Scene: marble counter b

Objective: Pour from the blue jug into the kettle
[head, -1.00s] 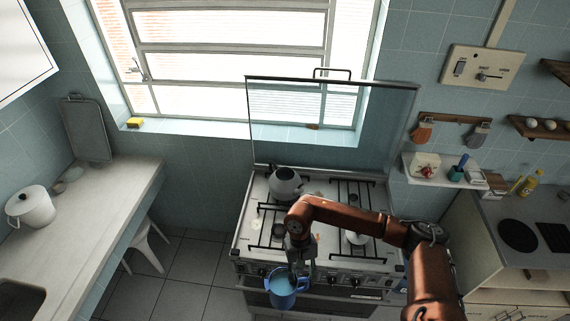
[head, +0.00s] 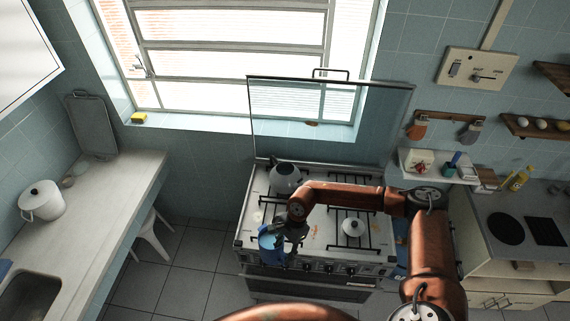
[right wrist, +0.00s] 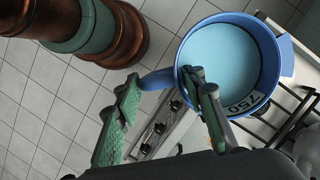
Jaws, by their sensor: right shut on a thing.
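The blue jug (head: 268,243) is over the front left edge of the stove in the head view. In the right wrist view the jug (right wrist: 232,62) shows its open top, a light blue inside and a "750" mark. My right gripper (head: 292,236) is shut on the jug's handle (right wrist: 157,80), its fingers (right wrist: 165,92) on either side of it. The jug looks roughly upright. The grey-white kettle (head: 285,177) stands on the back left of the stove, behind the jug and apart from it. My left gripper is not in view.
The stove (head: 262,211) has black grates and a raised glass lid (head: 330,128) behind it. A small white lidded pot (head: 353,227) stands at front right. A white pot (head: 41,201) is on the left counter.

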